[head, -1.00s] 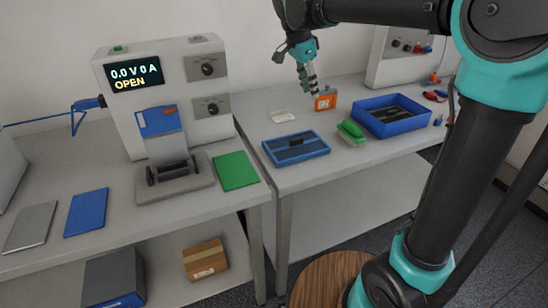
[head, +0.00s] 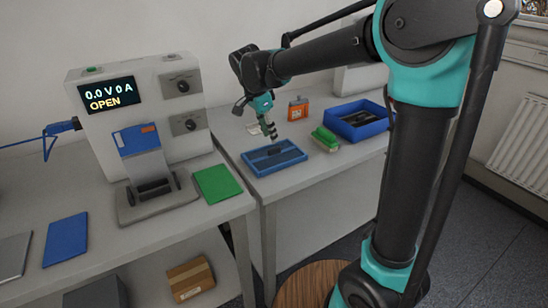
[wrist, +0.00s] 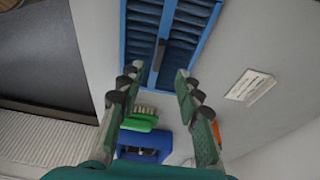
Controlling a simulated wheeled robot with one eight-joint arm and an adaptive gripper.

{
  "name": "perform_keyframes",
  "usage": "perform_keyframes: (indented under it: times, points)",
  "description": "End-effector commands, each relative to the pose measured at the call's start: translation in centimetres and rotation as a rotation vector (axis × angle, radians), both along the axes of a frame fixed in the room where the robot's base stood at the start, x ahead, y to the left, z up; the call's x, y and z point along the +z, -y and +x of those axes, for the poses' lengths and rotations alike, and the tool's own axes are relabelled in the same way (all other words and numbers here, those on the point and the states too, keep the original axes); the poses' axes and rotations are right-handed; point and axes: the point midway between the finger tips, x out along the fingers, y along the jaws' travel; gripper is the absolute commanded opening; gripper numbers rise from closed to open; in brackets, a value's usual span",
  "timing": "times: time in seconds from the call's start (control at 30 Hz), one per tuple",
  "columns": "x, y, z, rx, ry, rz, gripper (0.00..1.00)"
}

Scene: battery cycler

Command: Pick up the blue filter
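My gripper (head: 270,135) hangs just behind and above the filter in the head view. In the wrist view my gripper (wrist: 158,73) is open and empty, its fingers spread to either side of the filter's near part. I see no contact with it.
A green brush (head: 325,139), an orange box (head: 298,108) and a blue bin (head: 377,129) stand right of and behind the filter. A white card (wrist: 249,85) lies beside it. The cycler (head: 178,125) stands on the left bench, with a green plate (head: 218,183) near it.

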Motion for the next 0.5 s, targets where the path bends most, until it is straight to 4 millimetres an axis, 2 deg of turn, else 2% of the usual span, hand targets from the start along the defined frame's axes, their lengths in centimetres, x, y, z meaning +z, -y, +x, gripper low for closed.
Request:
perform_keyframes:
  times: [0.17, 0.5]
  points:
    - [-1.0, 0.2, 0.1, 0.0, 0.0, 0.0, 0.34]
    - [-5.2, 1.2, 0.5, -0.001, 0.0, 0.0, 0.34]
